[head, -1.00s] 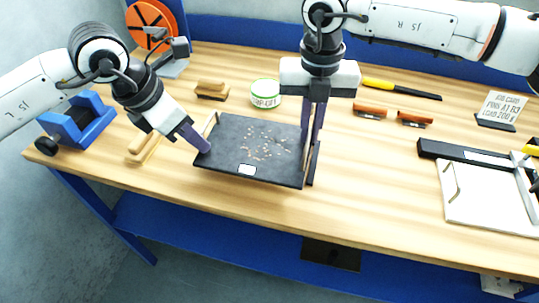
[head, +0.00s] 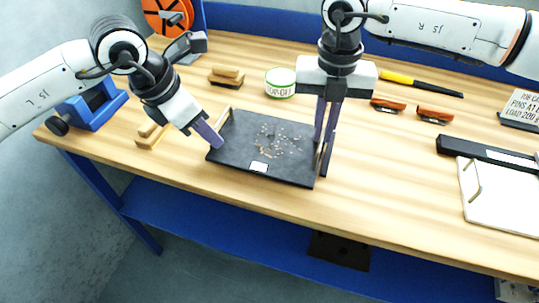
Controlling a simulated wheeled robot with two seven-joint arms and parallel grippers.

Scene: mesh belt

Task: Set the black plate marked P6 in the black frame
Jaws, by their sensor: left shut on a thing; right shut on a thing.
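A black plate (head: 240,140) with a small white label and pale specks on top is at the middle of the wooden bench, near its front edge. The mark on the label is too small to read. My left gripper (head: 213,140) is shut on the plate's left side, by a light wooden handle-like bar. My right gripper (head: 324,142) is shut at the plate's right side, where a dark upright piece shows. I cannot tell whether the plate rests on the bench or hangs slightly above it. I cannot make out the black frame for certain.
At right, a black bar (head: 470,147) with a white label lies by a white board (head: 505,200). A white-green tin (head: 280,83), orange-brown tools (head: 434,115), a yellow-black tool (head: 420,86) and a sign (head: 520,108) stand behind. A blue holder (head: 92,105) is at left.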

